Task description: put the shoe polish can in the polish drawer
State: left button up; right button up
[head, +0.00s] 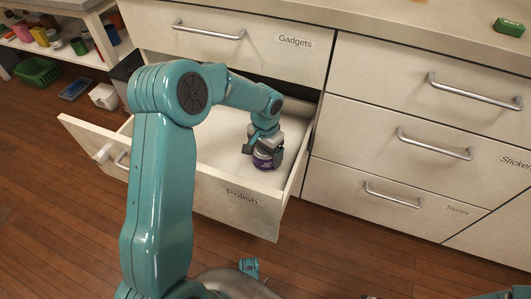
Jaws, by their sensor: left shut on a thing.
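The polish drawer (205,197), labelled "Polish", is pulled out under the "Gadgets" drawer. My left arm reaches over its front, and my left gripper (264,152) is down inside it near the right side. The gripper is shut on the shoe polish can (263,162), a small dark purple can mostly covered by the jaws. The can is low over the drawer floor; I cannot tell whether it touches. The drawer floor around it looks pale and empty, though my arm hides part of it.
The closed "Gadgets" drawer (225,40) is just above and behind my arm. Closed drawers with bar handles stand to the right. A green block (510,27) lies on the counter. A green basket (37,71), blue tray (75,88) and white bin (104,96) are at left.

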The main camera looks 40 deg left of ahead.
pick_arm(q)
jog(key=shift+f, duration=0.1)
jog(key=o, duration=1)
jog(key=shift+r, duration=0.5)
notch_tip(320, 180, up, 11)
jog(key=p, duration=0.4)
jog(key=shift+r, duration=0.15)
